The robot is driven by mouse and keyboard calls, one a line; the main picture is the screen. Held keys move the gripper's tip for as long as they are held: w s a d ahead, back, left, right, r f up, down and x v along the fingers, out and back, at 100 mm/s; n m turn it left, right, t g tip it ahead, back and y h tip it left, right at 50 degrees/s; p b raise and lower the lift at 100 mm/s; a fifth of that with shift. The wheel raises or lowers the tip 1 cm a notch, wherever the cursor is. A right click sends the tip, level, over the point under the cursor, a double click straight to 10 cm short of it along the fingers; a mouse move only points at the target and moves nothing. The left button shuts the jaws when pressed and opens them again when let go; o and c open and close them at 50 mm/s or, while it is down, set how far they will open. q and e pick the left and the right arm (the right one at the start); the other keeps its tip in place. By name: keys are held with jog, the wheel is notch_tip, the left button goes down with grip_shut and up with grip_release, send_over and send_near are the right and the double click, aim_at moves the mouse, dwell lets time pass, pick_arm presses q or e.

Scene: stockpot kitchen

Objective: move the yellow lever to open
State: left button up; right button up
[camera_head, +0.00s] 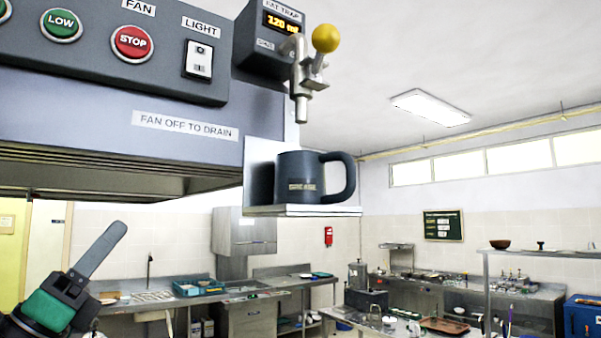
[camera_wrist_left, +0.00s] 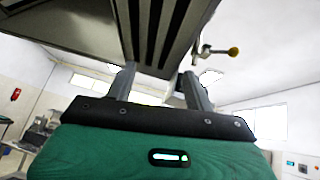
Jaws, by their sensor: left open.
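The yellow lever (camera_head: 325,38) ends in a round yellow ball and sits on a small metal tap (camera_head: 304,75) beside the FAT TRAP box. Its ball stands above and to the right of the tap body, and the spout points down. The lever also shows in the left wrist view (camera_wrist_left: 233,51), right of the fingers. My left gripper (camera_head: 116,232) is at the lower left in the head view, well below and left of the lever. In the left wrist view its two fingers (camera_wrist_left: 157,78) are apart with nothing between them. My right gripper is not in view.
The grey hood (camera_head: 70,135) with its buttons overhangs my left gripper. A dark mug (camera_head: 297,178) stands on a small shelf (camera_head: 310,210) below the tap's spout. The FAT TRAP box (camera_head: 262,55) is left of the tap. The air right of the tap is free.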

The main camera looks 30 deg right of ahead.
pick_arm(q)
jog(key=s+d+r+m+g+y, duration=0.3)
jog(key=s+d+r+m+g, duration=0.55)
jog(key=m, duration=0.65)
jog(key=m+t+y, duration=1)
jog(key=t+y, duration=0.2)
jog(key=t, duration=0.1)
send_near(323, 28)
jog(key=shift+n+h, duration=0.3)
jog(key=p+x, duration=0.6)
jog(key=x, duration=0.3)
jog(key=shift+w+d+f+p, duration=0.15)
jog(key=shift+w+d+p, duration=0.05)
jog(key=shift+w+p, duration=0.2)
jog(key=shift+p+x, duration=0.3)
jog(key=shift+x, duration=0.5)
jog(key=shift+f, duration=0.2)
